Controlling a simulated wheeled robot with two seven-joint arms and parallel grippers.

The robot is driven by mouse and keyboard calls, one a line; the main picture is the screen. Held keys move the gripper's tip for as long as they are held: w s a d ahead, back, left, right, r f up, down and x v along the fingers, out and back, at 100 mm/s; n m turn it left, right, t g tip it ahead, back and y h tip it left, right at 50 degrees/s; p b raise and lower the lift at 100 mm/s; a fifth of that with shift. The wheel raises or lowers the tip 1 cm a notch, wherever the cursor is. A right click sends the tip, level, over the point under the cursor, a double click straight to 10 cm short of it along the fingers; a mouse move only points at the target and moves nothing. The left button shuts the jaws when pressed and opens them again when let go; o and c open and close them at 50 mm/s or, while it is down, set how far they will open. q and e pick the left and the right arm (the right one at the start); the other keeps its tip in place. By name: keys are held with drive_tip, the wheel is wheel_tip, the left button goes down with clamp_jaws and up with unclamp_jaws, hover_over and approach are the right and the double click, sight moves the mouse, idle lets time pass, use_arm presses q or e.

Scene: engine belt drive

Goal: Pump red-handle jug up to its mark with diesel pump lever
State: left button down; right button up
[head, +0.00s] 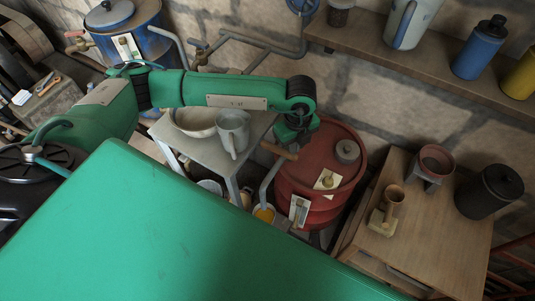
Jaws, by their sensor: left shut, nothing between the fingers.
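A red drum (325,160) stands right of centre against the wall, with a grey cap and pale labels on it. A bare wooden handle (278,151) on a grey bent rod, which looks like the pump lever, is at its left side. My left gripper (291,138) is shut and empty, just above and beside this handle; I cannot tell whether they touch. A small container with yellow-orange inside (264,214) sits low, below the rod. I cannot make out a red handle or a mark on it. My right gripper is not in view.
A small metal table (190,150) left of the drum holds a bowl (196,121) and a grey jug (233,132). A blue drum (135,40) stands at the back left. A wooden cabinet (450,230) is at the right; a shelf (400,60) with bottles hangs above.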

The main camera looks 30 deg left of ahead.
use_arm(q)
drive_tip(key=shift+f+b, duration=0.6)
drive_tip(key=shift+f, duration=0.4)
wheel_tip(320, 180, up, 10)
drive_tip(key=p, duration=0.5)
drive_tip(key=shift+d, duration=0.1)
idle(0.5)
